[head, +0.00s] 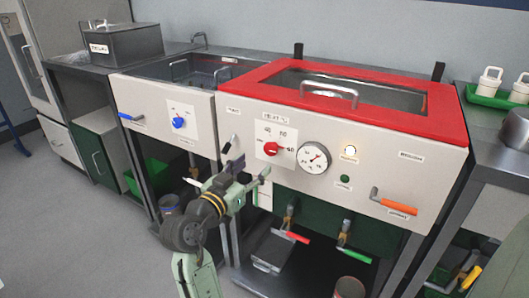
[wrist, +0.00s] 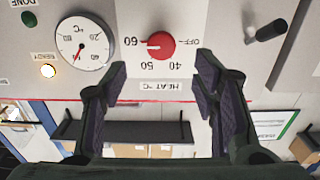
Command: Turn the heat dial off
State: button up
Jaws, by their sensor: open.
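The red heat dial (head: 271,149) is on a white plate on the front of the red-lidded tank. It also shows in the wrist view (wrist: 161,45), which is upside down. Its pale pointer is turned towards 60, on the side opposite the OFF mark (wrist: 198,42). My gripper (head: 250,172) is in front of the panel, a little below and left of the dial in the head view. In the wrist view my gripper (wrist: 160,78) is open and empty, its fingers apart on either side below the dial. I see no contact with the dial.
A round temperature gauge (head: 314,159), a lit READY lamp (head: 350,151) and a green DONE lamp (head: 345,179) sit right of the dial. A black-handled lever (head: 230,144) sticks out to its left. Orange (head: 394,203) and green (head: 355,256) handles are lower down.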

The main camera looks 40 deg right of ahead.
aim_at(269, 150)
jog(key=p+x, duration=0.1)
jog(key=x, duration=0.8)
jog(key=shift+c, duration=0.3)
jog(key=shift+w, duration=0.1)
jog(key=c, duration=1.1)
